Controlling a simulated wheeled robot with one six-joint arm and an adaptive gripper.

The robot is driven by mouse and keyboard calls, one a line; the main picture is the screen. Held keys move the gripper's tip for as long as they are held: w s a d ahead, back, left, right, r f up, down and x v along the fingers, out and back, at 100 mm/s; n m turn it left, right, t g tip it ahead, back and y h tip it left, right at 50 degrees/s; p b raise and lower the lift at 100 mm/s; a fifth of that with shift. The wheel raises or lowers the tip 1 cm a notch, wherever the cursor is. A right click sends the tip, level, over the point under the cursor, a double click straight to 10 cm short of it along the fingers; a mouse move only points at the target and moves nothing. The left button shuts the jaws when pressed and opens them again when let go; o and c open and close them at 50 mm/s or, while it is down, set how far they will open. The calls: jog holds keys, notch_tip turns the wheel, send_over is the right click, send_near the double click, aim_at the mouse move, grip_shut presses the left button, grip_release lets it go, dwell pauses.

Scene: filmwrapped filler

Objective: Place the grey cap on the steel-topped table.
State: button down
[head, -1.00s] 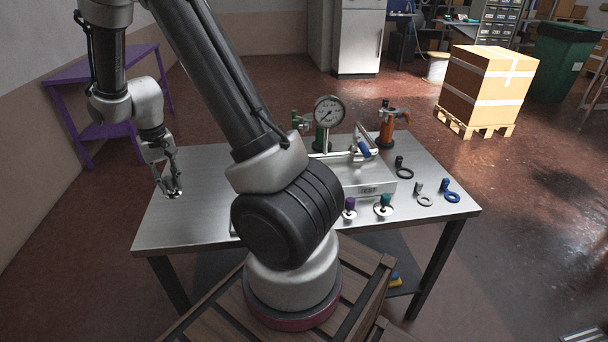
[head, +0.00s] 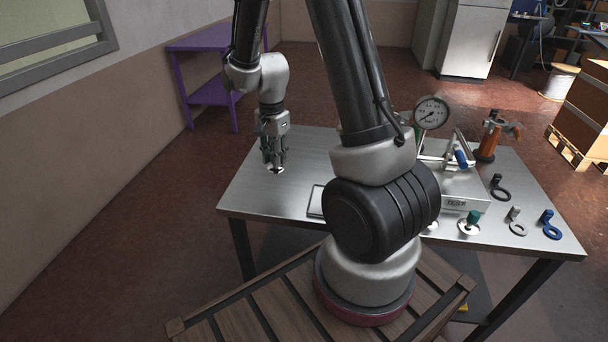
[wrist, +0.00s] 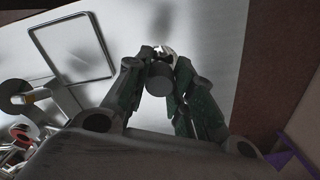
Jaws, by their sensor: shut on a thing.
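My gripper (head: 275,160) is shut on the grey cap, which shows in the wrist view (wrist: 160,80) as a grey cylinder between the fingertips, with a bright metal disc beyond it. In the head view only the disc of the cap (head: 277,171) shows clearly below the fingers. The cap is over the bare left part of the steel-topped table (head: 245,198), whose top also fills much of the wrist view (wrist: 215,45). I cannot tell whether the disc touches the tabletop.
A dark rectangular frame (wrist: 72,48) lies on the table beside my gripper. To the right are a gauge (head: 432,113), a box marked TEST (head: 455,190), an orange-bodied fitting (head: 487,143), a teal-topped cap (head: 472,220) and several ringed tags. A purple table (head: 205,44) stands behind left.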

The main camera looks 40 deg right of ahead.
aim_at(280, 170)
notch_tip(280, 170, down, 9)
jog(key=shift+r, duration=0.15)
dwell(0.4)
jog(key=c, duration=1.2)
grip_release()
notch_tip(280, 170, up, 12)
jog(key=shift+f, duration=0.25)
jog(key=s+d+r+n+t, duration=0.1)
jog(key=s+r+n+t, duration=0.3)
jog(key=s+r+n, duration=1)
jog(key=s+r, duration=0.7)
jog(key=shift+s+r, duration=0.15)
jog(key=shift+s, duration=0.2)
